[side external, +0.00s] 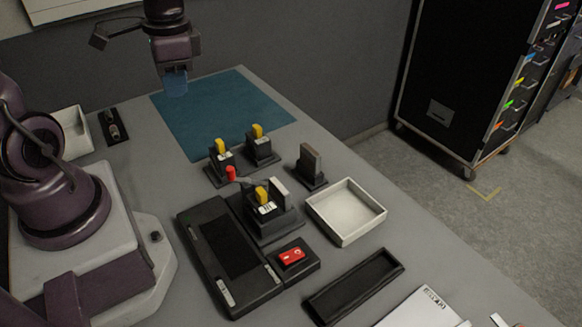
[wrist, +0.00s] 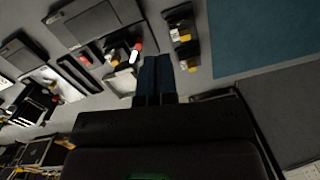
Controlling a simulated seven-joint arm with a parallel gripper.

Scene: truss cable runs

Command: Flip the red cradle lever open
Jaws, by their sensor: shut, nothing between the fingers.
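The red-tipped lever (side external: 231,173) belongs to the black cradle (side external: 270,222) in the middle of the table. Its red knob points toward the back left, and its dark arm runs back to the cradle, which also carries a yellow piece and a grey upright plate. In the wrist view the red knob (wrist: 138,46) shows left of my fingers. My gripper (side external: 175,84) is shut and empty, raised above the teal mat, behind and apart from the lever. Its blue fingers lie together in the wrist view (wrist: 156,75).
Two black holders with yellow pieces (side external: 221,158) (side external: 259,145) stand close behind the lever. A black box with a red rocker switch (side external: 292,256), a white tray (side external: 346,235), an empty black tray (side external: 354,285) and a small dark block (side external: 311,162) surround the cradle. The teal mat (side external: 235,112) is clear.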

